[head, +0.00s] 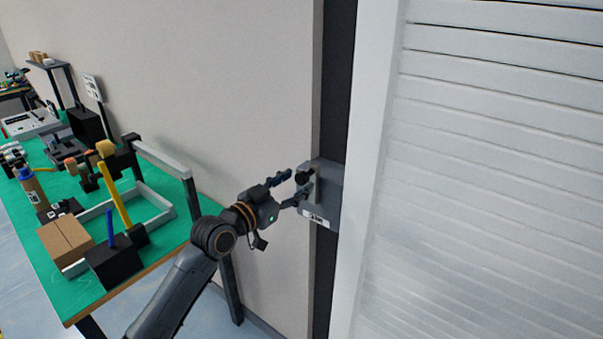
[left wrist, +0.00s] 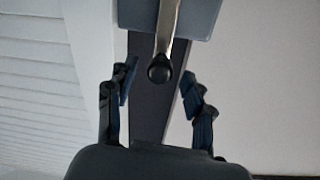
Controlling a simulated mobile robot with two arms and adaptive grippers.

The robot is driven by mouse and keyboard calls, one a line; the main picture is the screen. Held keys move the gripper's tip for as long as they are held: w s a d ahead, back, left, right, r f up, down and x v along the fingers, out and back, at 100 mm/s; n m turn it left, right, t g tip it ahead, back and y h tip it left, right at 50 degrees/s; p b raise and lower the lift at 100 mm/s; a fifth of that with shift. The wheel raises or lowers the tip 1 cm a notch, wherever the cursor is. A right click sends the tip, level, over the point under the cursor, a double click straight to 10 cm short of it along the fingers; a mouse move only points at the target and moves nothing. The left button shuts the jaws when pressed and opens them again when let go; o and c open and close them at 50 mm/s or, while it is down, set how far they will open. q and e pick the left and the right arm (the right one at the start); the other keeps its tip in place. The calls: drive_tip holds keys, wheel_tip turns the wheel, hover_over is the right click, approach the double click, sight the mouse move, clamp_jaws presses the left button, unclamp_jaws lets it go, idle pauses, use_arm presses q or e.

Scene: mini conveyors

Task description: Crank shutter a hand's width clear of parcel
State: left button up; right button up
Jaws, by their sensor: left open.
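The white slatted shutter (head: 490,150) fills the right of the head view; its bottom edge is out of view. Its crank is a metal arm with a black knob (head: 302,178) on a grey wall box (head: 335,190) beside the shutter. My left gripper (head: 290,188) is open in front of the knob. In the left wrist view the crank knob (left wrist: 160,69) lies between the tips of the open left gripper (left wrist: 158,80), with a gap on each side. No parcel shows at the shutter. My right gripper is not in view.
A green-topped table (head: 55,272) stands at the left with a brown cardboard box (head: 66,240), a black block (head: 113,262), a yellow upright lever (head: 117,195) and other devices. A light wall (head: 220,90) lies behind my left arm.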

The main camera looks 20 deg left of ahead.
use_arm(q)
drive_tip(key=shift+x, duration=1.45)
clamp_jaws()
